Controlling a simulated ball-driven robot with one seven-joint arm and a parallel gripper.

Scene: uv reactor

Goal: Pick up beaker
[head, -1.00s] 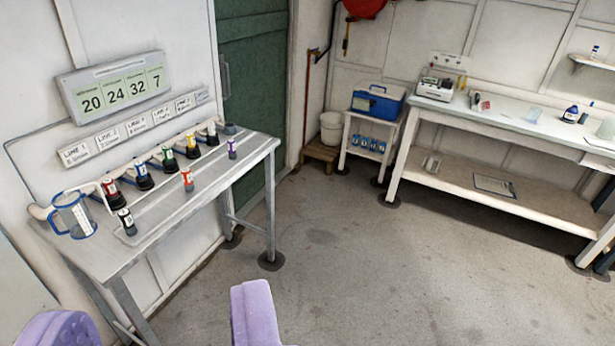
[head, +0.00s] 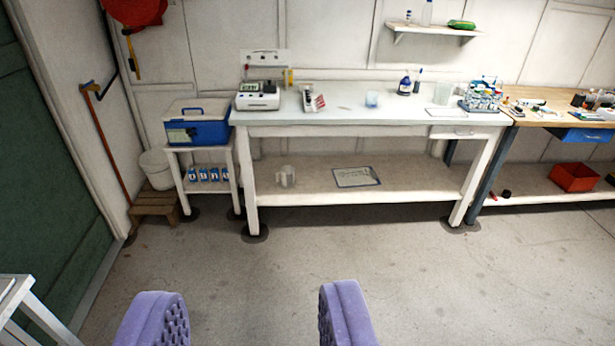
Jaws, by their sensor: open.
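A small, pale blue, clear vessel that looks like a beaker (head: 372,100) stands on the white bench (head: 330,119), right of the middle of its top. A larger clear container (head: 443,93) stands farther right on the same bench; I cannot tell whether it is also a beaker. My gripper (head: 250,305) shows as two purple padded fingers at the bottom of the view. They are wide apart with only floor between them. My gripper is well short of the bench and touches nothing.
On the bench stand a white instrument (head: 257,95), a dark blue bottle (head: 405,86) and a bottle rack (head: 482,95). A small stand with a blue box (head: 197,125) is at left. A white table corner (head: 15,290) is at lower left. The floor ahead is clear.

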